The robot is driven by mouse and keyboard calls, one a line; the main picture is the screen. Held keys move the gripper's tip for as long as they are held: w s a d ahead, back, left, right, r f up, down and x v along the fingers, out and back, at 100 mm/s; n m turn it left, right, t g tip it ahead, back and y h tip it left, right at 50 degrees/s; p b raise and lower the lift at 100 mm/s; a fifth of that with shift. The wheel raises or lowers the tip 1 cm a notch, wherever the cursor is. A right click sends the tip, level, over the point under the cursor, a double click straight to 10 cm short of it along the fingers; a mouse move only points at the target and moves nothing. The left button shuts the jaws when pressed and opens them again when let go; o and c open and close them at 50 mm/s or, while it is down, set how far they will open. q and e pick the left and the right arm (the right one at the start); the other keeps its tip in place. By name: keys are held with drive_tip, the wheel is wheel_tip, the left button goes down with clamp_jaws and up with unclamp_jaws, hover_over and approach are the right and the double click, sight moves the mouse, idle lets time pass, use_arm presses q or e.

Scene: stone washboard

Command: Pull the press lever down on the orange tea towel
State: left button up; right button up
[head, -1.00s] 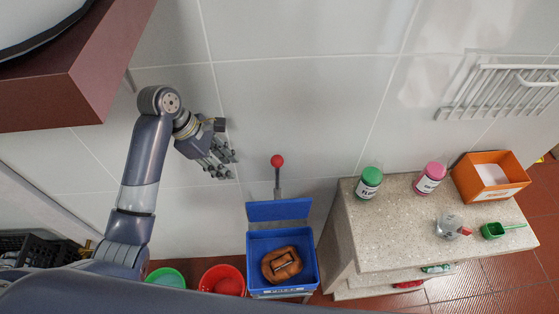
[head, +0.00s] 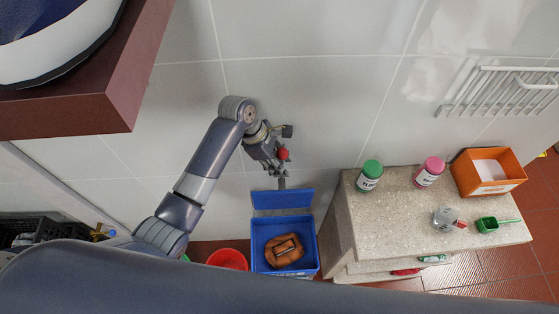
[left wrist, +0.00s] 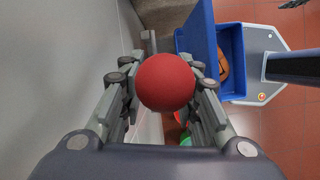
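The press lever is a grey rod with a red ball knob (head: 283,154), standing behind a blue box (head: 284,227) with a raised blue lid. The orange-brown tea towel (head: 275,257) lies folded in the box. My left gripper (head: 270,155) is at the lever's top. In the left wrist view the red ball (left wrist: 165,82) sits between the two spread fingers (left wrist: 164,95), close to both. I cannot see firm contact on either side.
A stone counter (head: 405,235) stands to the right with green-lidded and pink-lidded jars, an orange box (head: 487,172) and a green scoop (head: 488,224). A red bucket (head: 227,259) stands left of the blue box. A dark red ledge (head: 75,105) juts out at upper left. The tiled wall is close behind.

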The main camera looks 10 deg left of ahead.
drive_tip(key=shift+s, duration=0.25)
use_arm(q)
drive_tip(key=shift+c, duration=0.8)
drive_tip(key=c, duration=0.4)
clamp_jaws()
drive_tip(key=shift+s+d+f+t, duration=0.15)
drive_tip(key=shift+s+t, duration=0.15)
drive_tip(key=shift+s, duration=0.5)
drive_tip(key=s+d+f+t, duration=0.1)
drive_tip(key=s+f+t, duration=0.2)
drive_tip(key=s, duration=0.3)
drive_tip(key=s+d+f+m+t+y+b, duration=0.1)
drive_tip(key=s+f+t, duration=0.1)
drive_tip(key=s, duration=0.5)
drive_tip(key=shift+s+d+f+t+b, duration=0.2)
drive_tip(key=shift+d+f+t+b, duration=0.1)
drive_tip(key=shift+d+f+t, duration=0.15)
use_arm(e)
drive_tip(key=shift+a+f, duration=0.35)
drive_tip(key=shift+f, duration=0.5)
use_arm(q)
drive_tip(key=shift+a, duration=0.1)
